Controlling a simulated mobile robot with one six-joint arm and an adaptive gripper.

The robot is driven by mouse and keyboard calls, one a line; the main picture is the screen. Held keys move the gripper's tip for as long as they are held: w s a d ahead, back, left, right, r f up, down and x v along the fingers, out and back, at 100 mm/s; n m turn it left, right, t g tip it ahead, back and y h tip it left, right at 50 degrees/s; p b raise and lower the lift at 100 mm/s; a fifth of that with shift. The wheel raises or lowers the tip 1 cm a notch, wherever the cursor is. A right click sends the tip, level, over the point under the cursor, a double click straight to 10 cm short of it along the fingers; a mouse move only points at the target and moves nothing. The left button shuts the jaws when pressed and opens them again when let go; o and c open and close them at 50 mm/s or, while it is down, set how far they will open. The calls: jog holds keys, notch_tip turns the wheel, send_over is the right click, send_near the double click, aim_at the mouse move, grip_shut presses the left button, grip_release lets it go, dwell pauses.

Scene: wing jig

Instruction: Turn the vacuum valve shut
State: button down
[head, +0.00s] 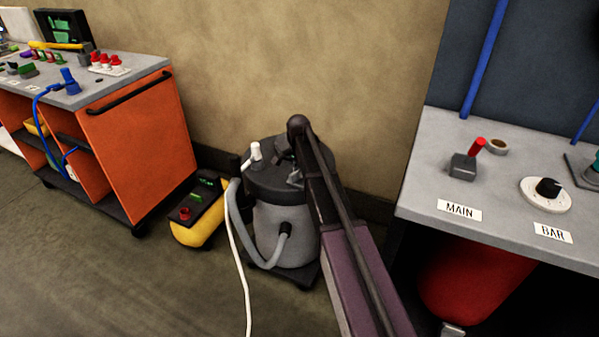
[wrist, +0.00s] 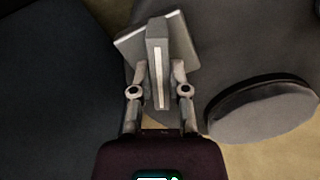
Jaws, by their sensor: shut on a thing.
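In the wrist view, the vacuum valve's handle (wrist: 157,34) appears as an upright grey bar with a white stripe along it. Behind it is a light grey square plate (wrist: 184,42), set at a slant to the bar. My gripper (wrist: 159,82) has one finger on each side of the bar and is shut on it. The stripe runs nearly straight up the picture, in line with the fingers. In the head view, my arm covers part of the grey vacuum canister (head: 268,220) with its dark lid, and the valve and fingertips cannot be made out.
A yellow and black unit (head: 198,213) stands left of the canister, with a pale hose (head: 238,262) on the floor between. An orange cart (head: 137,145) is at the left. A grey bench (head: 500,205) with MAIN and BAR labels stands close on the right.

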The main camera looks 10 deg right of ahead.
jog(key=m, duration=0.6)
jog(key=shift+s+d, duration=0.1)
jog(key=shift+s, duration=0.05)
jog(key=m, duration=0.7)
jog(key=shift+m, duration=0.3)
jog(key=c, duration=0.6)
grip_release()
